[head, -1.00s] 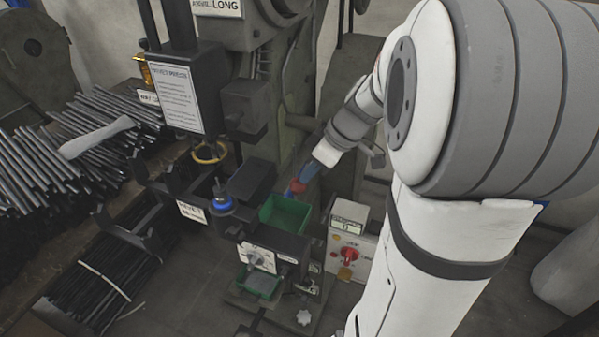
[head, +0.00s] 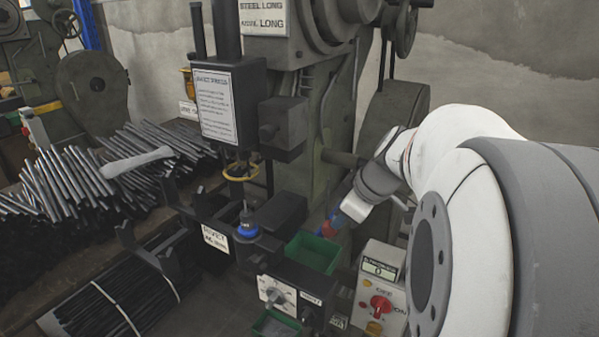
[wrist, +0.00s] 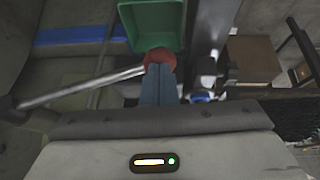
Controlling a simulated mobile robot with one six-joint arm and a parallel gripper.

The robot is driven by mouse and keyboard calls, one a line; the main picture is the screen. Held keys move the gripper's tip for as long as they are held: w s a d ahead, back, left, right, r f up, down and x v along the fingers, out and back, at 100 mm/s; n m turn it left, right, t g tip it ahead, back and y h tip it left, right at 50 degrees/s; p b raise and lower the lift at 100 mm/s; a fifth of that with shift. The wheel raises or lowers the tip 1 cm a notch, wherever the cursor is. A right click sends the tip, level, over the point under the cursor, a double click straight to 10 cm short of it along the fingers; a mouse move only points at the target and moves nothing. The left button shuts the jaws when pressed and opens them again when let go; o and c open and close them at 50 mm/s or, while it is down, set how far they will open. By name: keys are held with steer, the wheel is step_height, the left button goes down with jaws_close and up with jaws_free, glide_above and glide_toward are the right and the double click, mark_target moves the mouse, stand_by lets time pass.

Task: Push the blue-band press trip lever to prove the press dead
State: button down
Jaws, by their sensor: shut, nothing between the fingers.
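The trip lever is a metal rod (wrist: 85,87) with a red ball knob (wrist: 160,57) at its end, in the wrist view. My gripper (wrist: 159,72) is shut and empty, its blue fingers right at the knob; they appear to touch it, but exact contact is hard to tell. In the head view my gripper (head: 334,220) is beside the red knob (head: 329,229), behind the green bin. A blue band (wrist: 70,35) crosses the grey press body in the wrist view. The press (head: 330,90) rises behind the tooling in the head view.
A green bin (head: 313,253) sits close to the knob. A control box (head: 380,290) with a red rotary switch stands right of it. A dial panel (head: 290,297) and a blue-ringed post (head: 246,230) are in front. Bundled rods (head: 85,180) lie at left.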

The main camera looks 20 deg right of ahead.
steer(key=shift+s+f, duration=0.15)
steer(key=shift+f, duration=0.4)
steer(key=shift+r, duration=0.1)
steer(key=w+p+v, duration=0.1)
steer(key=p+v, duration=0.1)
steer(key=v, duration=1.2)
steer(key=shift+d+r+p, duration=0.25)
steer(key=shift+r+p, duration=0.1)
steer(key=shift+r, duration=0.15)
